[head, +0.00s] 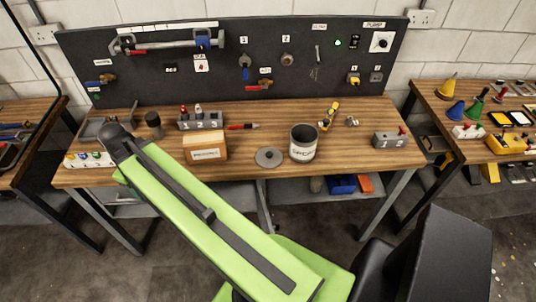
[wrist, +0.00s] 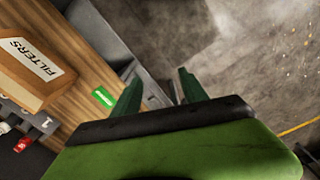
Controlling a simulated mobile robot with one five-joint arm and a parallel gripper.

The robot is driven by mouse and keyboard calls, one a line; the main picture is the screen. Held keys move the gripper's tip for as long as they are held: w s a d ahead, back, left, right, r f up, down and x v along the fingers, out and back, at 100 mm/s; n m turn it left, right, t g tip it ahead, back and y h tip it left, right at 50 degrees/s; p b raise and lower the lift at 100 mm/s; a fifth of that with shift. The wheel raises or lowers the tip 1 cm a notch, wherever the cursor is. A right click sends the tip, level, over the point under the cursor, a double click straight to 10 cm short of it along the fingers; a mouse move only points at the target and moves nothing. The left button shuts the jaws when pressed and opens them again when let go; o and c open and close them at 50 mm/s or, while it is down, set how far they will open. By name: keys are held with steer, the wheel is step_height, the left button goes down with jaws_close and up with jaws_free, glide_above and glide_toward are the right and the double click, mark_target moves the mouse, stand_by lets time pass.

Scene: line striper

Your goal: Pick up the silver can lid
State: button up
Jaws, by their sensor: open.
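The silver can lid (head: 269,157) is a round grey disc with a small knob. It lies flat on the wooden bench near its front edge in the head view, between the box and the grey can (head: 303,144). The lid is not seen in the wrist view. My gripper (wrist: 160,90) is open in the wrist view, its two dark green fingers apart with nothing between them. It points past the bench's front edge toward the floor. In the head view my green arm reaches to the bench's left side, and the fingers cannot be made out.
The filters box (head: 206,147) stands left of the lid and also shows in the wrist view (wrist: 30,70). A numbered grey block (head: 200,120), a red marker (head: 242,126) and another block (head: 390,140) are on the bench (head: 350,155). A dark pegboard (head: 130,85) stands behind.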

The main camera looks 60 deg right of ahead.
steer(key=s+d+r+n+p, duration=0.2)
steer(key=s+d+r+n, duration=0.15)
steer(key=d, duration=0.95)
steer(key=s+d+r+n+p, duration=0.2)
steer(key=s+d+n, duration=0.15)
steer(key=d, duration=0.95)
steer(key=n+b, duration=0.6)
steer(key=b, duration=0.4)
glide_above(269, 153)
step_height(269, 153, down, 11)
steer(key=shift+d+r, duration=0.15)
steer(key=shift+r, duration=0.05)
steer(key=f+b, duration=0.5)
steer(key=shift+a+f, duration=0.15)
steer(key=shift+a, duration=0.05)
steer(key=shift+r, duration=0.2)
jaws_close()
